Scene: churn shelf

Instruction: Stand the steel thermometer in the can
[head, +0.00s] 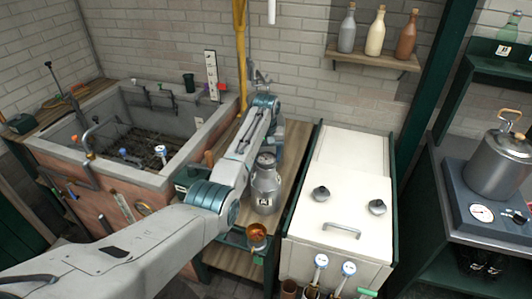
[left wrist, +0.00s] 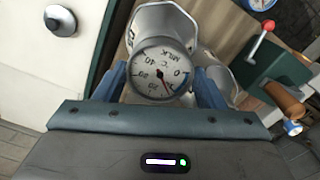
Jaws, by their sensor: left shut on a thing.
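The steel thermometer has a round white dial marked MILK and °C (left wrist: 160,68). My left gripper (left wrist: 162,84) is shut on it, with a blue finger on each side of the dial. The steel can (head: 265,190) stands upright beside the white cabinet, with my left arm reaching over and behind its neck. Its shiny metal also shows behind the dial in the left wrist view (left wrist: 152,20). The thermometer's stem is hidden behind the dial, so I cannot tell whether it is inside the can's mouth. My right gripper is not in view.
A white cabinet (head: 345,205) with two knobs stands close right of the can. A copper cup (head: 257,232) is in front of it. A stone sink (head: 70,165) lies left. More dial thermometers (head: 320,261) stand at the cabinet's front. Bottles (head: 376,32) line a wall shelf.

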